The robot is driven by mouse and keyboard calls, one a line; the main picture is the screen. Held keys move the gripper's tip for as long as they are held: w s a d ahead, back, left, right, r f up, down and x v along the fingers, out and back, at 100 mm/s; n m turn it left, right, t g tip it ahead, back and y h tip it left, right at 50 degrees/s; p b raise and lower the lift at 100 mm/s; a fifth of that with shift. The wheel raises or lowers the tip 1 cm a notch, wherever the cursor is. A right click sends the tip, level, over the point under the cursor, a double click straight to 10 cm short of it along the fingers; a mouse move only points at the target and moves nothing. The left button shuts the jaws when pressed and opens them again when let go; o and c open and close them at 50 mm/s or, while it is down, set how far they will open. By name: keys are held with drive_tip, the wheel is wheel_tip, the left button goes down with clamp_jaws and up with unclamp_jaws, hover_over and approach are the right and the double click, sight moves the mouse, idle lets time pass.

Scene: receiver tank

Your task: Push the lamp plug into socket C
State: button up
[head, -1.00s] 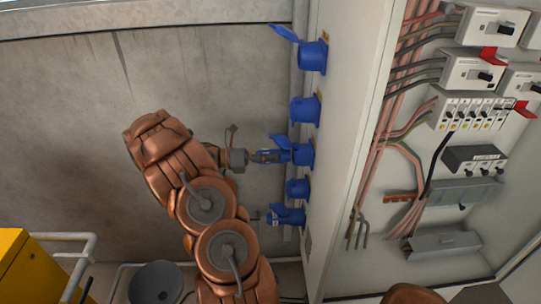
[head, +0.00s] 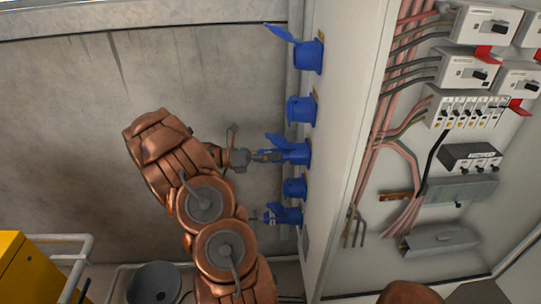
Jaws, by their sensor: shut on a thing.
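My gripper (head: 262,156) reaches right from my copper-coloured arm and is shut on the small blue lamp plug (head: 272,156). The plug points at the middle blue socket (head: 298,153) of a column on the side of the cabinet. That socket's lid is raised. The plug's front end is at or just inside the socket mouth; I cannot tell how deep it sits. The gripper's fingers hide much of the plug. I cannot read a letter C on any socket.
Above are a blue socket with its lid up (head: 308,55) and another blue socket (head: 301,110). Below are a blue socket (head: 295,188) and one with something blue at its front (head: 284,215). The open cabinet (head: 345,150) stands right; a concrete wall (head: 60,120) is behind.

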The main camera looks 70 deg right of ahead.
drive_tip(key=shift+x, duration=0.75)
drive_tip(key=o, duration=1.4)
drive_tip(key=shift+c, duration=0.2)
drive_tip(key=shift+w, duration=0.1)
drive_tip(key=v, duration=1.1)
drive_tip(key=shift+w, duration=0.35)
drive_tip(key=shift+a, duration=0.2)
drive_tip(key=a+r+m+t+y, duration=0.1)
drive_tip(key=a+r+m+t, duration=0.3)
drive_tip(key=a, duration=0.5)
drive_tip(key=s+a+m+t+y, duration=0.2)
drive_tip(key=s+a+t, duration=0.1)
drive_tip(key=a, duration=0.9)
drive_tip(key=s+a+m+t+y, duration=0.2)
drive_tip(key=s+a+t, duration=0.1)
drive_tip(key=a, duration=0.9)
drive_tip(key=s+a+m+t+y, duration=0.2)
drive_tip(key=s+a+t, duration=0.1)
drive_tip(key=a, duration=1)
drive_tip(key=shift+r+m+t, duration=0.4)
drive_tip(key=shift+r+t, duration=0.05)
drive_tip(key=shift+t, duration=0.35)
